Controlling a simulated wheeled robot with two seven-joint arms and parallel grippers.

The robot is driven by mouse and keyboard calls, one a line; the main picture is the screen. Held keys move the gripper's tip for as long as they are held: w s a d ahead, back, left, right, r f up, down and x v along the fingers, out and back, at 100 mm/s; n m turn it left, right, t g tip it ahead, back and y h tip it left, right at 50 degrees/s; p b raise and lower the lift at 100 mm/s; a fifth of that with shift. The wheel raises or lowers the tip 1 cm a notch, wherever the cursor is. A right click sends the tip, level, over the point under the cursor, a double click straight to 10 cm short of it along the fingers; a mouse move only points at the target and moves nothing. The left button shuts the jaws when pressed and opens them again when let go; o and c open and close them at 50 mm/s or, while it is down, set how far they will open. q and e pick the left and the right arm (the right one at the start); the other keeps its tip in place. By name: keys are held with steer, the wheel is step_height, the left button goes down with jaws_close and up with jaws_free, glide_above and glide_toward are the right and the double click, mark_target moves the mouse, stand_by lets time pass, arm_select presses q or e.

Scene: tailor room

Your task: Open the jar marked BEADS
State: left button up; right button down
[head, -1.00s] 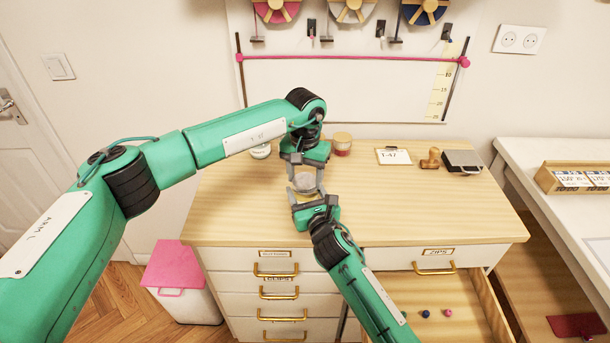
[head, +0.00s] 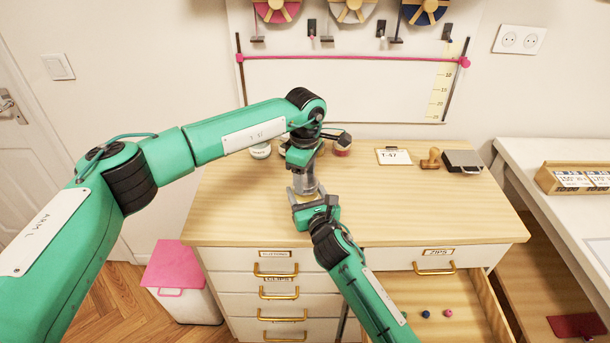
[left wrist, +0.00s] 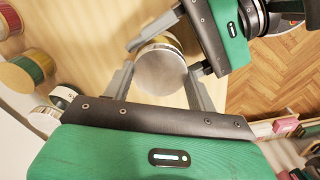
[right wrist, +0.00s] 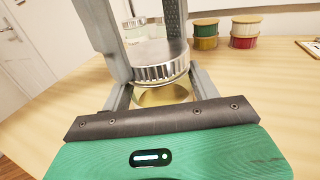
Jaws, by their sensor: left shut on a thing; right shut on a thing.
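A jar with a silver lid stands between my two grippers; no lettering shows on it in these views. In the right wrist view its ribbed lid (right wrist: 162,66) sits above a gold-coloured body (right wrist: 160,96). The left wrist view shows the lid's flat top (left wrist: 159,70). My left gripper (head: 305,186) comes down from above, its fingers shut on either side of the lid. My right gripper (head: 314,200) reaches in from the front and is shut around the body below the lid. The fingers hide most of the jar in the head view.
The open drawer (head: 432,328) holds small balls.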

arm_select(q)
steer(key=n, duration=0.9)
steer(key=shift+n, duration=0.3)
steer(key=n, duration=0.4)
steer(key=shift+n, duration=0.4)
steer(key=n, duration=0.4)
steer(key=shift+n, duration=0.3)
steer(key=n, duration=0.4)
steer(key=shift+n, duration=0.4)
steer(key=n, duration=0.4)
steer(key=shift+r+n, duration=0.1)
steer(key=shift+n, duration=0.2)
steer(key=n, duration=0.4)
steer(key=shift+n, duration=0.4)
steer(key=n, duration=0.3)
